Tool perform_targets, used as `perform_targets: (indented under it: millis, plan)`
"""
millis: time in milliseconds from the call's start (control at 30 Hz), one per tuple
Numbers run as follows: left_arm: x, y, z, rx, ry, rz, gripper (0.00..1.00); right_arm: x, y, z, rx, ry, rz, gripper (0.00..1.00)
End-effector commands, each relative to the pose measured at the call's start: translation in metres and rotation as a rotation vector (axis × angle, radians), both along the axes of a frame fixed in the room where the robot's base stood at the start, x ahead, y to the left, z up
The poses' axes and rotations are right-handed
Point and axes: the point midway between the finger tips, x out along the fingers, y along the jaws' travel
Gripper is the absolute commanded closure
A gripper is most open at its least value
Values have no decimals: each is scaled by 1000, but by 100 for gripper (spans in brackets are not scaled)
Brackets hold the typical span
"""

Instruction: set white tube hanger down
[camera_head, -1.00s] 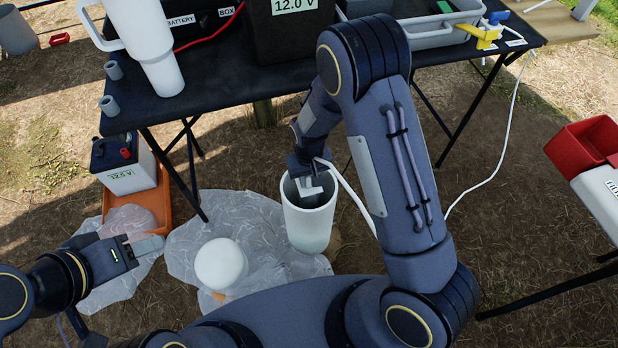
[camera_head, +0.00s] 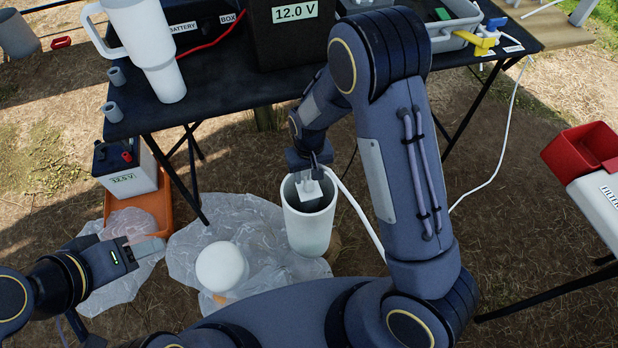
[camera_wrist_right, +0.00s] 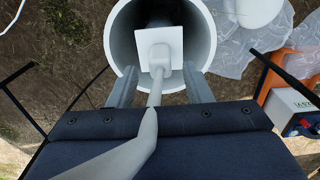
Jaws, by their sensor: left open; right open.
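The white tube hanger (camera_head: 307,191) shows as a small pale square plate at the mouth of the white well pipe (camera_head: 308,228). In the right wrist view the hanger (camera_wrist_right: 159,46) lies over the pipe's opening, with the white tube (camera_wrist_right: 150,125) running from it toward the camera. My right gripper (camera_wrist_right: 160,88) is open, with one finger on each side of the tube and visible gaps to it. In the head view this gripper (camera_head: 308,168) is just above the pipe mouth. Whether the hanger rests on the rim is unclear. My left gripper (camera_head: 143,249) is open and empty at lower left.
A white cap-like object (camera_head: 221,266) stands on the plastic sheet (camera_head: 255,222) left of the pipe. A battery (camera_head: 125,167) and orange tray (camera_head: 152,203) are further left. The black table (camera_head: 225,92) stands behind the pipe. Bare ground lies to the right.

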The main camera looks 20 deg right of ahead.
Motion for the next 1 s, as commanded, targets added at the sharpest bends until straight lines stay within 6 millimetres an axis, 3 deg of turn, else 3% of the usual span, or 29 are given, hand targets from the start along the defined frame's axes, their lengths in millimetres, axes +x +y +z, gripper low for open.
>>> perform_targets:
  millis: [33, 100, 300, 667, 833, 1000]
  plan:
    - [0, 0, 7, 0, 0, 0, 51, 1, 1, 16, 2, -4, 1, 55]
    - [0, 0, 10, 0, 0, 0, 51, 1, 1, 31, 2, -3, 1, 55]
    - [0, 0, 18, 0, 0, 0, 51, 0, 1, 61, 1, -1, 1, 55]
    - [0, 0, 19, 0, 0, 0, 51, -3, -3, 81, 25, -4, -14, 55]
    - [0, 0, 19, 0, 0, 0, 51, -27, -23, 132, 159, -41, -79, 55]
    - [0, 0, 19, 0, 0, 0, 51, -76, -49, 195, 313, -129, -134, 55]
